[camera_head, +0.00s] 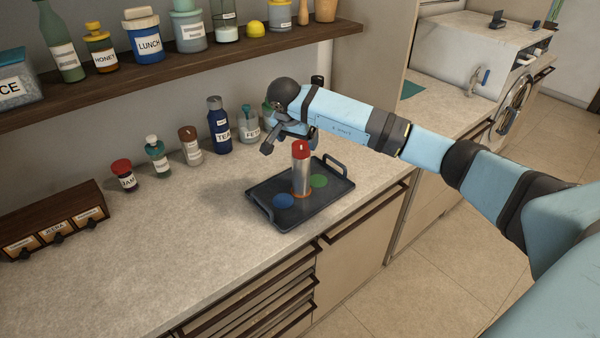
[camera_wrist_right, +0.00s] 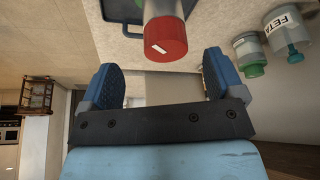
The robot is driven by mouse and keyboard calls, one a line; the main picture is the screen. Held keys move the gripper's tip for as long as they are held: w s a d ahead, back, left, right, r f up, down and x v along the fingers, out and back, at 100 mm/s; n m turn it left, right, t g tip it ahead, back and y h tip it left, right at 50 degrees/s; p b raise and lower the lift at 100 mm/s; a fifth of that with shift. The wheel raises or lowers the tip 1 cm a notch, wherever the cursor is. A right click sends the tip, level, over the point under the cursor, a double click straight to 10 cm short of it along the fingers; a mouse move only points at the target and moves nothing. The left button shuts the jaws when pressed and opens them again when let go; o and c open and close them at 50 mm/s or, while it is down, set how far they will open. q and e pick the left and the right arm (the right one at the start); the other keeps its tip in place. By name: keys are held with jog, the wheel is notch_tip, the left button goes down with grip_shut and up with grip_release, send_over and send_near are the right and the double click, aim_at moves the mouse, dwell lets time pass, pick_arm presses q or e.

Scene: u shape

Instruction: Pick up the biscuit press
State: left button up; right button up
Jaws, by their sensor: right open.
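The biscuit press looks like a silver cylinder with a red top (camera_head: 301,168). It stands upright on the dark tray (camera_head: 262,206), between a blue disc (camera_head: 283,201) and a green disc (camera_head: 318,181). My right gripper (camera_head: 289,141) is open, just behind and above the press's top. In the right wrist view the open fingers (camera_wrist_right: 160,78) are spread apart with nothing between them. The press's red end (camera_wrist_right: 165,38) shows just beyond the fingertips, apart from them. Its lower body is cut off by the frame edge. My left gripper is not in view.
Several jars and bottles (camera_head: 220,127) line the wall behind the tray. A shelf (camera_head: 170,60) with more containers overhangs the counter. A drawer box (camera_head: 54,228) sits at left. The front left counter (camera_head: 150,260) is clear.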

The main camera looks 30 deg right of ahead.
aim_at(300, 146)
jog(key=x, duration=0.3)
jog(key=shift+a, duration=0.1)
jog(key=x, duration=0.1)
jog(key=p+x, duration=0.1)
jog(key=x, duration=0.1)
jog(key=p+x, duration=0.1)
jog(key=x, duration=0.1)
jog(key=shift+w+d+r, duration=0.2)
jog(key=shift+w, duration=0.15)
jog(key=shift+f, duration=0.25)
jog(key=shift+r, duration=0.1)
grip_shut()
